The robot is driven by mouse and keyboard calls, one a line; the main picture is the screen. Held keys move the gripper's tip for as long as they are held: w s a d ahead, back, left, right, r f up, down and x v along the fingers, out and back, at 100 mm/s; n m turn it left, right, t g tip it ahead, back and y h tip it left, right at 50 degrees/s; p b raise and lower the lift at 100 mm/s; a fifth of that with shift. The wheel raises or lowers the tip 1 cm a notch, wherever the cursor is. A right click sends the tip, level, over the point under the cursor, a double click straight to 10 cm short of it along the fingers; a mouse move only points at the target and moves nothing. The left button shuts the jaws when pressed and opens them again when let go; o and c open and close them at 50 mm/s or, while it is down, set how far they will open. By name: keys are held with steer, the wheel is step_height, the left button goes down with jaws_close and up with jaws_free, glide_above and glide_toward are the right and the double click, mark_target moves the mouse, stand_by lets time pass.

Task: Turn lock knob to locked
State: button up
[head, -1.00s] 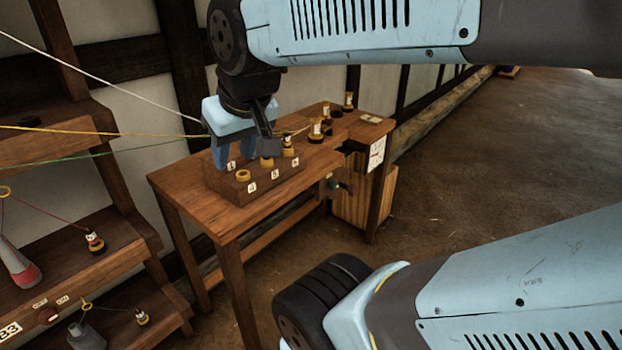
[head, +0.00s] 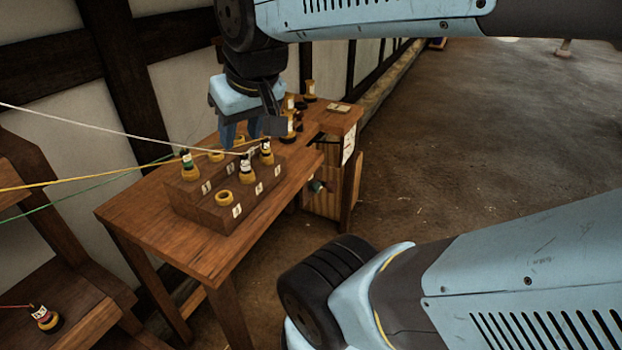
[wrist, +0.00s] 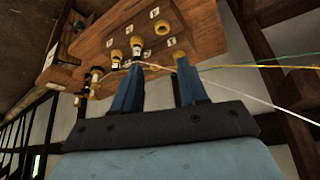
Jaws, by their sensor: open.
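My gripper (head: 242,143) is open and points down above the table, behind the stepped wooden block and well up and left of the knob. In the wrist view my gripper's two blue fingers (wrist: 157,72) stand apart with nothing clearly held. Thin cords pass by the fingertips there.
The stepped block (head: 205,214) holds yellow-ringed bobbins and white labels. More bobbins (head: 309,91) stand at the table's far end near a small plate (head: 339,108). White, yellow (head: 80,184) and green cords stretch in from the left. Open floor (head: 480,150) lies right.

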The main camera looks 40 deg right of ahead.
steer(key=shift+a, duration=0.2)
steer(key=o, duration=0.3)
steer(key=shift+o, duration=0.8)
steer(key=w+d+f+m+g+y, duration=0.3)
steer(key=w+d+f+m+g, duration=0.1)
steer(key=w+d+f+m, duration=0.3)
step_height(320, 180, down, 2)
steer(key=shift+w+g, duration=0.4)
steer(key=shift+w, duration=0.55)
steer(key=w+d+f+m+t+y, duration=0.1)
steer(key=w+d+f+m+y, duration=0.15)
steer(key=d+f, duration=0.25)
steer(key=w+d+f+m+y, duration=0.2)
steer(key=d+f+m+y, duration=0.15)
steer(key=d+f, duration=0.2)
steer(key=m+t+h, duration=0.2)
steer(key=m+t, duration=1.3)
steer(key=m, duration=0.3)
glide_toward(319, 188)
steer(key=x, duration=0.9)
steer(key=shift+d, duration=0.15)
